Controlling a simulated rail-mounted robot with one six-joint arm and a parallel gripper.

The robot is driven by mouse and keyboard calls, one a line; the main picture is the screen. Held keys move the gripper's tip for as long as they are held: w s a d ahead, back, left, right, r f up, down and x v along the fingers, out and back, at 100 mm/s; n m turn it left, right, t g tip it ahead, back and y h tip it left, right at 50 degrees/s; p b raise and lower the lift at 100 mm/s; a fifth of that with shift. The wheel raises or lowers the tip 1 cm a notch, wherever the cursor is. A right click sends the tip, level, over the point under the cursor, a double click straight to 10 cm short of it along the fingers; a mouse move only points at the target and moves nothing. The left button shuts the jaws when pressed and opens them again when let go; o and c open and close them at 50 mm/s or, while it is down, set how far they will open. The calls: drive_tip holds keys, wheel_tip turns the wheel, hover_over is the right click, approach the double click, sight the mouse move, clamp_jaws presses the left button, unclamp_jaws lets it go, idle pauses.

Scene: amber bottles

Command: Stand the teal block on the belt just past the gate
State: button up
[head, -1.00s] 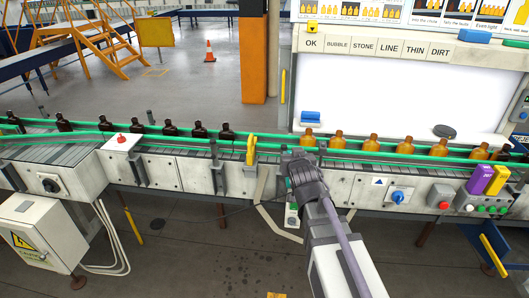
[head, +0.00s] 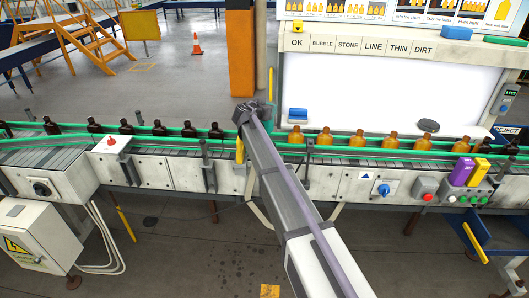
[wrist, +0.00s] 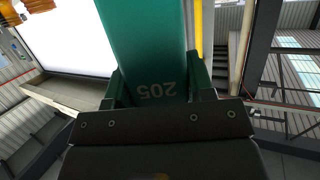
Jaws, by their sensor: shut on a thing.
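My gripper (head: 252,112) is over the belt beside the yellow gate post (head: 240,150). In the wrist view my gripper (wrist: 160,100) is shut on the teal block (wrist: 148,40), a tall block marked 205. The block extends away from the jaws. In the head view my gripper and arm hide the block, so I cannot tell its height above the belt (head: 150,145). The green-railed belt runs left to right, and my arm covers part of it just right of the gate.
Dark bottles (head: 154,128) stand in a row left of the gate. Amber bottles (head: 357,138) stand to the right, before the lit white panel (head: 390,90). A blue block (head: 298,115) is at the panel's left. Purple and yellow blocks (head: 462,171) stand on the control box.

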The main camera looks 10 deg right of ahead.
sight(267, 129)
wheel_tip(267, 129, down, 10)
drive_tip(key=b, duration=1)
drive_tip(key=shift+s+d+f, duration=0.1)
drive_tip(key=shift+c, duration=0.4)
drive_tip(key=shift+r, duration=0.2)
drive_tip(key=shift+f, duration=0.2)
drive_tip(key=o, duration=1.1)
drive_tip(key=shift+r, duration=0.25)
drive_tip(key=p+v, duration=0.4)
drive_tip(key=v, duration=0.8)
drive_tip(key=s+d+f+n+g+y, duration=0.1)
drive_tip(key=s+d+f+g, duration=0.25)
drive_tip(key=s, duration=0.55)
drive_tip(key=s+d+f+n+g+y, duration=0.1)
drive_tip(key=s+d+f+g, duration=0.3)
drive_tip(key=s, duration=0.6)
drive_tip(key=s+f+n+g+y, duration=0.1)
drive_tip(key=s+y, duration=0.1)
drive_tip(key=s, duration=0.4)
drive_tip(key=s+f+n+g+y, duration=0.1)
drive_tip(key=s+f+n+y, duration=0.1)
drive_tip(key=s, duration=0.4)
drive_tip(key=s+f+n+g+y, duration=0.1)
drive_tip(key=s+n+g+y, duration=0.1)
drive_tip(key=s, duration=0.5)
drive_tip(key=shift+a+f+y, duration=0.3)
drive_tip(key=shift+f+y, duration=0.1)
